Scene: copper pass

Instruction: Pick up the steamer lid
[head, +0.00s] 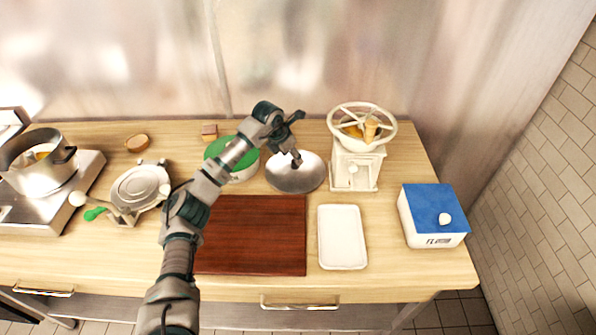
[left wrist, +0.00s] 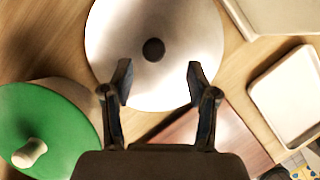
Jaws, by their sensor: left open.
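The steamer lid (head: 292,178) is a round, shiny silver dome lying on the wooden counter behind the cutting board. In the left wrist view the lid (left wrist: 185,35) shows from above with a dark round knob (left wrist: 153,49) at its middle. My left gripper (head: 300,138) is over the lid, open and empty. In the left wrist view its two fingers (left wrist: 159,75) are apart, over the near half of the lid, with the knob just beyond the gap between the tips. I cannot tell the exact height above the lid. My right gripper is not in view.
A green-topped pot (head: 244,172) stands close left of the lid, and a white grinder with a wheel (head: 357,165) close right. In front lie a dark red board (head: 262,235) and a white tray (head: 342,237). A blue-topped box (head: 434,216) stands far right.

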